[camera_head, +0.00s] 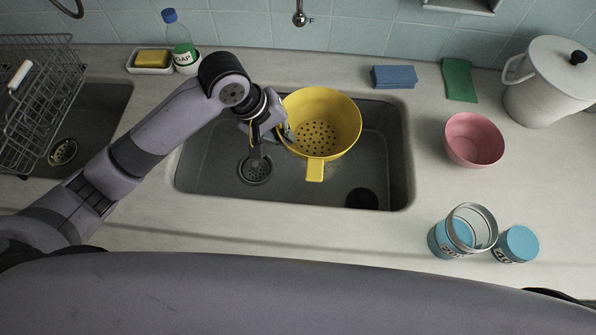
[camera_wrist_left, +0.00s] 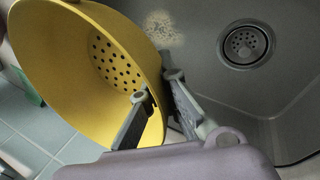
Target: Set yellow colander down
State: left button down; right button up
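The yellow colander (camera_head: 335,105) is over the right-hand sink basin (camera_head: 215,150), its short handle pointing toward me. It also fills the left part of the left wrist view (camera_wrist_left: 60,60), looking tilted there. My left gripper (camera_head: 284,132) is at the colander's left side in the head view. In the left wrist view its fingers (camera_wrist_left: 156,88) straddle the colander wall, one inside the bowl and one outside, closed on the rim. The colander seems to hang above the basin floor, with a speckled light patch below it. My right gripper is not in view.
A black disc (camera_head: 361,198) and a drain (camera_head: 254,170) are on the basin floor. A pink bowl (camera_head: 474,139), white canister (camera_head: 550,85), blue sponge (camera_head: 394,77), green cloth (camera_head: 459,80) and open jar (camera_head: 450,238) stand right. A dish rack (camera_head: 40,100) is left. Counter right of the basin has free room.

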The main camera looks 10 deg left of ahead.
pick_arm(q)
notch_tip(320, 180, down, 18)
jog(key=shift+a+r+b, duration=0.1)
jog(key=shift+a+b, duration=0.05)
jog(key=shift+b, duration=0.55)
jog(key=c, duration=2.3)
grip_release()
jog(key=o, duration=0.5)
jog(key=p+v, duration=0.1)
jog(key=v, duration=1.1)
